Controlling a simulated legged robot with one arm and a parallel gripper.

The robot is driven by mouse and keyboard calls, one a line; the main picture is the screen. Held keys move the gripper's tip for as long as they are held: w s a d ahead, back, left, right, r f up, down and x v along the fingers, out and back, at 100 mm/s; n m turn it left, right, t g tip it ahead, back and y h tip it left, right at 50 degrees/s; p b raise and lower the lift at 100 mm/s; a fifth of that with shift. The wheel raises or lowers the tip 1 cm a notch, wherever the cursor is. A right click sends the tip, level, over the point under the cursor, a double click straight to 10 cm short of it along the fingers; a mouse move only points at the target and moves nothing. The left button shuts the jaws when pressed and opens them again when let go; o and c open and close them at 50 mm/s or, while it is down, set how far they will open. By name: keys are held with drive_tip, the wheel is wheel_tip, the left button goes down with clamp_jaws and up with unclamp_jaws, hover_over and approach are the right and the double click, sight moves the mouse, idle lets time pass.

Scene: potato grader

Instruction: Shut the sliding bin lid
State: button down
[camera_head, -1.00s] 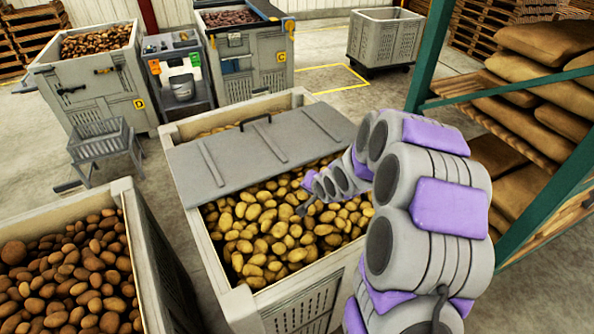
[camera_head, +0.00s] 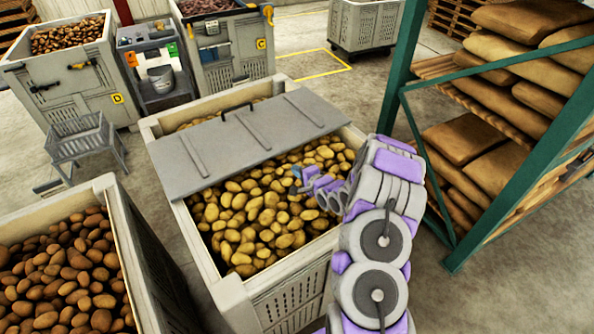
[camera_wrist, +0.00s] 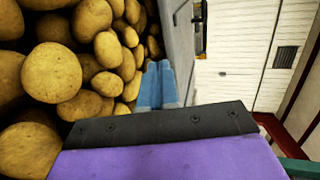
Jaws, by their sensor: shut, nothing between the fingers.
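The sliding lid (camera_head: 222,146) is a flat grey ribbed panel with a dark handle (camera_head: 237,108) at its far edge. It lies across the far-middle part of a pale bin (camera_head: 228,293) full of yellow potatoes. The near part of the bin is uncovered, and a thin strip of potatoes shows behind the lid. My gripper (camera_head: 296,172) is over the uncovered potatoes, close to the lid's near edge. Its blue fingertips (camera_wrist: 157,84) are shut and empty in the wrist view, beside a grey surface and potatoes. I cannot tell whether they touch the lid.
A bin of brown potatoes (camera_head: 125,236) stands at the left. A green rack (camera_head: 405,50) with sacks (camera_head: 520,62) is close on the right of my arm.

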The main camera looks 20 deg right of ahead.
drive_tip(key=b, duration=0.2)
approach(278, 155)
drive_tip(key=x, duration=0.5)
drive_tip(key=shift+a+f, duration=0.15)
drive_tip(key=shift+w+a, duration=0.15)
drive_tip(key=shift+w, duration=0.5)
drive_tip(key=shift+w, duration=0.2)
